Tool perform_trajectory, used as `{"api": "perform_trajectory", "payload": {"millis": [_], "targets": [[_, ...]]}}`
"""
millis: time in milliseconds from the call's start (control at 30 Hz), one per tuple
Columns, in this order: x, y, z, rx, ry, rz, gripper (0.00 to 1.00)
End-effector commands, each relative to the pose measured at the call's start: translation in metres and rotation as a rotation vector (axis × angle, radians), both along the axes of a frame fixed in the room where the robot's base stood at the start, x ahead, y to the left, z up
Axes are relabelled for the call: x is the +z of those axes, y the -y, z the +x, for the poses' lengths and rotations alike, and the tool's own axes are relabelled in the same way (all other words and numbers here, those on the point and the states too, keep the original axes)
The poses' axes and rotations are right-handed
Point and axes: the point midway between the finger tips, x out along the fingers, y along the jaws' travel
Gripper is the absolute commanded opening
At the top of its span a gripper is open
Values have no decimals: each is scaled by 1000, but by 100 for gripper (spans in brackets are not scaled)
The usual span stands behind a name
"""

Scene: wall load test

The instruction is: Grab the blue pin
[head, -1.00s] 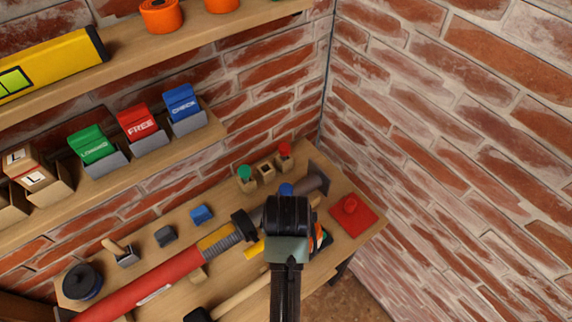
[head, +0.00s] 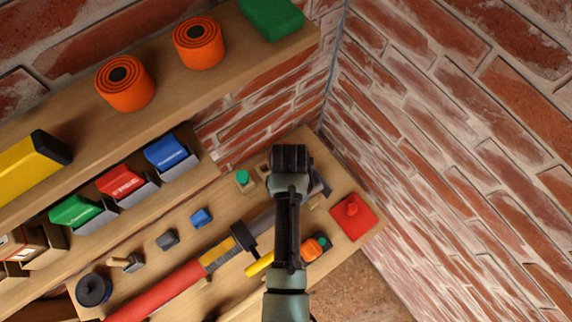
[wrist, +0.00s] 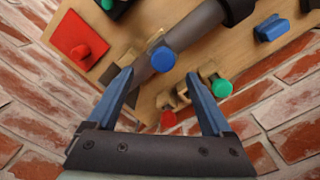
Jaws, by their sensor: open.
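The blue pin (wrist: 162,59) shows as a round blue head in the wrist view. It overlaps a grey shaft (wrist: 190,42), and I cannot tell if they touch. My gripper (wrist: 158,76) is open and empty, its two blue-grey fingers pointing toward the blue pin. The pin's head appears between the fingertips and slightly beyond them. In the head view my arm covers the blue pin and the fingers.
A green pin (wrist: 222,88) and a red pin (wrist: 168,119) stand in small wooden holders close by. A red plate with a knob (head: 353,215) lies at the bench's right corner. Brick walls meet behind the bench. A shelf (head: 180,80) overhangs at left.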

Motion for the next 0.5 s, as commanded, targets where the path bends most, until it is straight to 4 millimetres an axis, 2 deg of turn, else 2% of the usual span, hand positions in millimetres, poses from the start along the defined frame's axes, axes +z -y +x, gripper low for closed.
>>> {"api": "perform_trajectory", "payload": {"millis": [33,100,367,500], "targets": [[-13,0,0,1,-1,0,84],[-22,-1,0,1,0,0,84],[-31,-1,1,2,2,0,84],[-43,-2,1,2,2,0,84]]}}
